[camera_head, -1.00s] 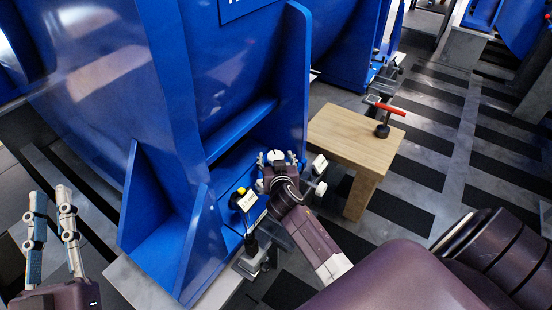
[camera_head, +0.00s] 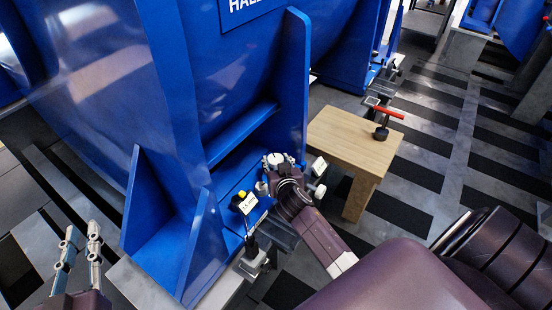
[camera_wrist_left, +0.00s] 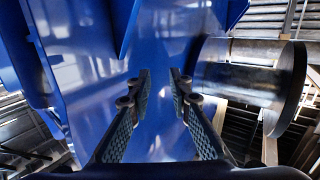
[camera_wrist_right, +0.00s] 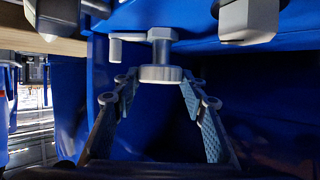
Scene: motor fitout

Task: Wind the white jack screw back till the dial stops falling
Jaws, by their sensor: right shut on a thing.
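The white jack screw's round head (camera_head: 277,158) shows at the foot of the blue machine in the head view. My right gripper (camera_head: 278,162) is at it, with a finger on either side. In the right wrist view the pale disc-shaped head (camera_wrist_right: 160,74) lies between the fingertips of the right gripper (camera_wrist_right: 160,88), under a bolt. The dial (camera_head: 245,202), a small pale-faced gauge with a yellow top, stands left of my right gripper. Its reading is too small to tell. My left gripper (camera_head: 78,254) is open and empty at the lower left.
The blue machine (camera_head: 165,100) and its upright ribs fill the left and middle.

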